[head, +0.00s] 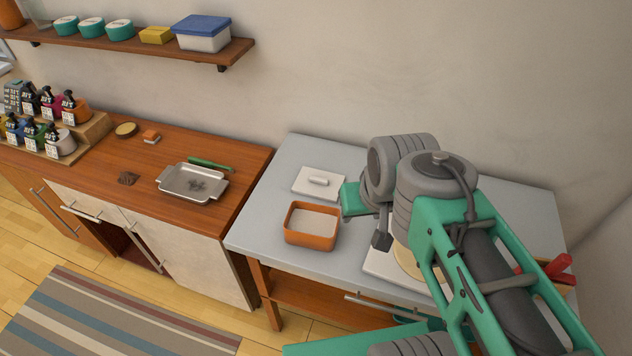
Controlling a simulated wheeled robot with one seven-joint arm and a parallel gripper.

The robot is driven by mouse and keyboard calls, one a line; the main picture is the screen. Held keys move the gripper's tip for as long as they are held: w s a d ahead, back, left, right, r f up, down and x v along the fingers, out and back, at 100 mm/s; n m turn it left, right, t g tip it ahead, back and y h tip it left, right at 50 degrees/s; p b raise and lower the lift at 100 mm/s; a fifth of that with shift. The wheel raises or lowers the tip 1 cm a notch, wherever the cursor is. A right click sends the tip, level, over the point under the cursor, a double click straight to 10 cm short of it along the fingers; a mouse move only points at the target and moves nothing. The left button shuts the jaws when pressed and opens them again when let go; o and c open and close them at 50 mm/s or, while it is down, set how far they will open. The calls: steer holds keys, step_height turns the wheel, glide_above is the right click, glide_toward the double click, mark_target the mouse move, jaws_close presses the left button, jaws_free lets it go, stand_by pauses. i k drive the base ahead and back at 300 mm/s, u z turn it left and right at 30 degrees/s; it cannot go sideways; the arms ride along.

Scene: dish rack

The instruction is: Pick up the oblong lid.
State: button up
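The oblong lid (307,186) is a flat white slab with a raised bar handle. It lies handle-up on the grey tabletop, behind the open orange container. My gripper (368,222) is to the right of the lid, apart from it in the picture, with a green part and a dark grey part showing. My arm hides much of the gripper, so its opening and anything between its fingers cannot be made out.
The orange container (312,239) stands in front of the lid on the grey table (269,232). A white board (376,263) with a round tan item lies under my arm. A metal tray (193,183) is on the wooden counter at left. The tabletop behind the lid is clear.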

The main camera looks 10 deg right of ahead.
mark_target(321, 184)
steer(key=k, duration=0.6)
steer(key=u, duration=0.8)
steer(key=i, duration=1)
steer(key=u, duration=0.05)
